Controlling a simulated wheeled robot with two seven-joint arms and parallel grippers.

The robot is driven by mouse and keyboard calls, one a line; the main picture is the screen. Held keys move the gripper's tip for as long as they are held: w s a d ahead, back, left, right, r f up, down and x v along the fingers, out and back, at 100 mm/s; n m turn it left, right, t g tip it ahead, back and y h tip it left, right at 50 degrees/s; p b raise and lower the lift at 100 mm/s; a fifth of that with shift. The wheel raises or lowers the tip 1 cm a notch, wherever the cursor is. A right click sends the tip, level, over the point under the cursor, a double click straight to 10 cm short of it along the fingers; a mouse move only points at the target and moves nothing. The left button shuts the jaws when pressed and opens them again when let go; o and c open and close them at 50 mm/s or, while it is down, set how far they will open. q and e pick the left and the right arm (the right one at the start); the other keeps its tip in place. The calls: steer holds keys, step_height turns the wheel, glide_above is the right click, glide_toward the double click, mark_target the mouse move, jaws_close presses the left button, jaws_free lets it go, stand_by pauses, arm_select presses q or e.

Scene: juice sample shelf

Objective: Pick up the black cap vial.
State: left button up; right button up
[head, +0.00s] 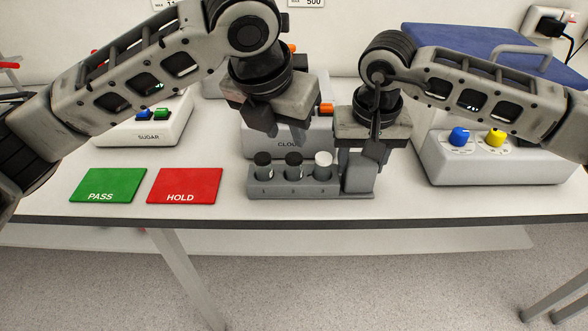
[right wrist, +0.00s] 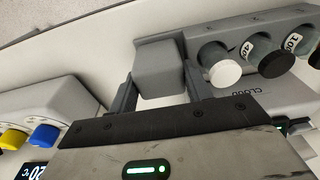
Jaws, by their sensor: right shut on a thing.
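A grey rack (head: 310,190) stands near the table's front edge. It holds two black cap vials, one at the left (head: 263,160) and one in the middle (head: 293,160), and a white cap vial (head: 324,159) at the right. The caps also show in the right wrist view, the white one (right wrist: 221,70) nearest. My left gripper (head: 286,137) is above the black caps, its fingers apart with nothing seen between them. My right gripper (head: 360,164) is shut on the grey block (right wrist: 161,75) at the rack's right end.
A green PASS mat (head: 108,184) and a red HOLD mat (head: 185,184) lie left of the rack. Behind it is the CLOUD device (head: 256,146). The SUGAR device (head: 148,128) stands back left, a device with blue and yellow knobs (head: 478,165) at right.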

mark_target(293, 157)
arm_select(q)
steer(key=x, duration=0.8)
steer(key=shift+s+f, duration=0.1)
steer(key=shift+f, duration=0.35)
steer(key=c, duration=0.6)
